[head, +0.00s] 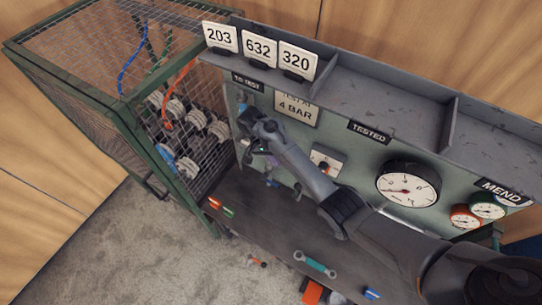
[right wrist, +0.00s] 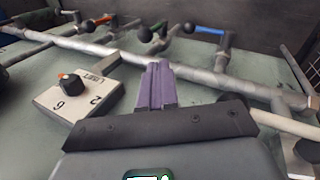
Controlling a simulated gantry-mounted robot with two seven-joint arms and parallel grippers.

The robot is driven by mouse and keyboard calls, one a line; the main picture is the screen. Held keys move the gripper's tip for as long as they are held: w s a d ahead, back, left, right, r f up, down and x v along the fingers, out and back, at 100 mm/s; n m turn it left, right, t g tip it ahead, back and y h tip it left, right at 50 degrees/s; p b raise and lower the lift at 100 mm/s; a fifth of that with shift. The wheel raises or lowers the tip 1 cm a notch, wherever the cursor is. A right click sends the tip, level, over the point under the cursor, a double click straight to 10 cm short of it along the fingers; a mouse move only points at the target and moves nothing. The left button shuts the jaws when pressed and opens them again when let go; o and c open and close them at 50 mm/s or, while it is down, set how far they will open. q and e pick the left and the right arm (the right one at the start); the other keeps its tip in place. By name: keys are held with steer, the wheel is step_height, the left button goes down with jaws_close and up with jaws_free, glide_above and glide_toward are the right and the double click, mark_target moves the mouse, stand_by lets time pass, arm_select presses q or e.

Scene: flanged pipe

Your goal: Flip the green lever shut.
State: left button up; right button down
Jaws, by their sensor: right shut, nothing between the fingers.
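My right gripper (head: 271,161) is in front of the panel's left part in the head view. Its purple fingers (right wrist: 158,86) are shut together with nothing between them. In the right wrist view they point at a grey pipe (right wrist: 120,55) that runs across the panel. Levers with black ball knobs stand beyond the pipe: an orange one (right wrist: 101,20) and a blue one (right wrist: 206,31). A dark knob (right wrist: 145,34) stands between them; I cannot clearly make out the green lever's handle or its angle. In the head view my arm hides much of this area. My left gripper is out of view.
A white dial box (right wrist: 75,98) with an orange-marked knob is left of the fingers in the right wrist view. A large gauge (head: 408,184) is on the panel. A wire cage (head: 110,80) stands at the left. Loose tools, including a teal-handled one (head: 315,264), lie on the bench.

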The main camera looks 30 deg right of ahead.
steer(key=x, duration=1.3)
steer(key=shift+b, duration=0.3)
steer(key=shift+s+d, duration=0.1)
steer(key=shift+s, duration=0.05)
